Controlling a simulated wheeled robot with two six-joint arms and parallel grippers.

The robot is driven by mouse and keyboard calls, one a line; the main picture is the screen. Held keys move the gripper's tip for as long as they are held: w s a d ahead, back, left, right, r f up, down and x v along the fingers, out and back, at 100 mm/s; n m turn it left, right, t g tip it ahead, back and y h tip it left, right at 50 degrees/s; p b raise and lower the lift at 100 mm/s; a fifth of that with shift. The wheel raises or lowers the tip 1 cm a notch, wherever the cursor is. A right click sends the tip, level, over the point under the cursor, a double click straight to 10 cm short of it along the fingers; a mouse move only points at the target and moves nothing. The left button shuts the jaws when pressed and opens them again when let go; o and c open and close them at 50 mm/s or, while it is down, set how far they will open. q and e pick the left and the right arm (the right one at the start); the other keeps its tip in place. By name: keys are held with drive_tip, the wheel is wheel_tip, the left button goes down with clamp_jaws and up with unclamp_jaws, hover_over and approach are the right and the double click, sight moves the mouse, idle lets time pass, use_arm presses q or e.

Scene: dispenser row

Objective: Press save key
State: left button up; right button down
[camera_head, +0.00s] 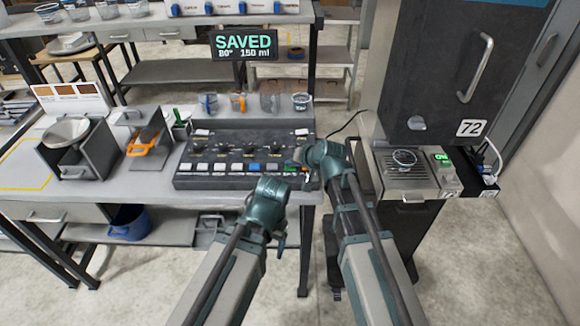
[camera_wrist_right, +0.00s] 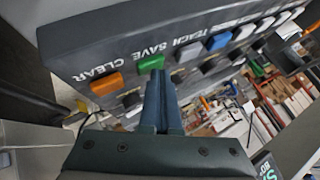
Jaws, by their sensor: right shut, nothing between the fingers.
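The save key is the green key (camera_wrist_right: 151,62) beside the word SAVE on the dark control panel (camera_head: 240,143). In the head view the green key (camera_head: 289,167) sits near the right end of the key row, close to my right gripper (camera_head: 301,165). In the right wrist view the gripper's shut, empty fingers (camera_wrist_right: 160,78) reach up to the near edge of the green key; I cannot tell whether they touch it. A hanging display (camera_head: 244,45) reads SAVED, 80°, 150 ml. My left arm's wrist is low in front of the panel; its fingers are unclear.
An orange CLEAR key (camera_wrist_right: 107,84) lies beside the green key, and a blue key (camera_wrist_right: 219,41) is further along the row. Jugs (camera_head: 238,103) stand behind the panel. A dispenser machine (camera_head: 440,80) stands right, with a cup (camera_head: 404,158) on its tray.

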sight(292, 169)
drive_tip(key=shift+r+p, duration=0.85)
drive_tip(key=shift+p, duration=0.05)
wheel_tip(292, 169, up, 5)
drive_tip(key=p, duration=0.5)
drive_tip(key=shift+r, duration=0.1)
drive_tip(key=s+d+f+n+g+h, duration=0.2)
drive_tip(key=s, duration=0.6)
drive_tip(key=s+d+f+n+g+h, duration=0.1)
drive_tip(key=s+f+g+h, duration=0.1)
drive_tip(key=s, duration=0.7)
drive_tip(key=s+d+f+n+g+h, duration=0.2)
drive_tip(key=s+g, duration=0.1)
drive_tip(key=s, duration=0.5)
drive_tip(key=shift+s+d+f+n+g+h, duration=0.3)
drive_tip(key=shift+s+f+g+h, duration=0.05)
drive_tip(key=shift+g+h, duration=0.05)
